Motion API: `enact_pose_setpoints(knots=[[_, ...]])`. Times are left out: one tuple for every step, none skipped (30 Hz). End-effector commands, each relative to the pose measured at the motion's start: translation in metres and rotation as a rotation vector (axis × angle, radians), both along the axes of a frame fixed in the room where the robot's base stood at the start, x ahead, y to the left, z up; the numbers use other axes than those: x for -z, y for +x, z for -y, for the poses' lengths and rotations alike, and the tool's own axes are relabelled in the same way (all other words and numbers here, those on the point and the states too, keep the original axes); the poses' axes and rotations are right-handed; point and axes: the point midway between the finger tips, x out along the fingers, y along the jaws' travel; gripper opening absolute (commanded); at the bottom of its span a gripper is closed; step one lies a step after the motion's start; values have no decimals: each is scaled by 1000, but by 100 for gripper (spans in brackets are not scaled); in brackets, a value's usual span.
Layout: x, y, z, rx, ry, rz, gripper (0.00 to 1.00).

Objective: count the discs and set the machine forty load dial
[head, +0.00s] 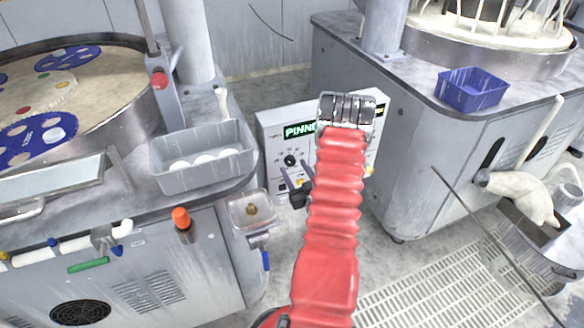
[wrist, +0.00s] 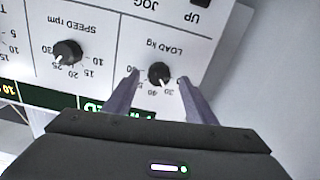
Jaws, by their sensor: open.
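The load dial (wrist: 159,73) is a black knob with a white mark, under "LOAD kg" on a white panel (head: 272,136). It shows upside down in the wrist view; its mark points toward the lower numbers, exact reading unclear. My gripper (wrist: 159,78) is open, one finger on each side of the knob, with gaps visible; depth is unclear. In the head view my gripper (head: 297,180) is just below a dial on this panel. Three pale discs (head: 204,159) show in a grey tray (head: 176,183). Blue carriers (head: 38,136) lie on the left platen (head: 100,85).
The speed dial (wrist: 67,52) is left of the load dial in the wrist view. The panel stands between two grey machines. A blue bin (head: 472,90) sits on the right machine. An orange-capped part (head: 181,218) is at the left machine's front edge.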

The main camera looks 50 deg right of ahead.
Motion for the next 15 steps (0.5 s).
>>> enact_pose_setpoints(knots=[[1,-8,-4,2,2,-1,51],[1,-12,-6,2,2,-1,51],[1,-18,-10,2,3,-1,51],[1,-23,-12,2,3,-1,51],[1,-27,-16,2,3,-1,51],[1,-33,-19,2,2,-1,51],[1,-38,-22,2,3,-1,51],[1,-42,-25,2,3,-1,51],[1,-48,-28,2,3,-1,51],[1,-53,-31,2,3,-1,51],[1,-57,-34,3,3,-1,51],[1,-63,-37,1,3,-1,51],[1,-68,-40,2,3,-1,51],[1,-72,-43,2,3,-1,51],[1,-77,-46,1,3,-1,51]])
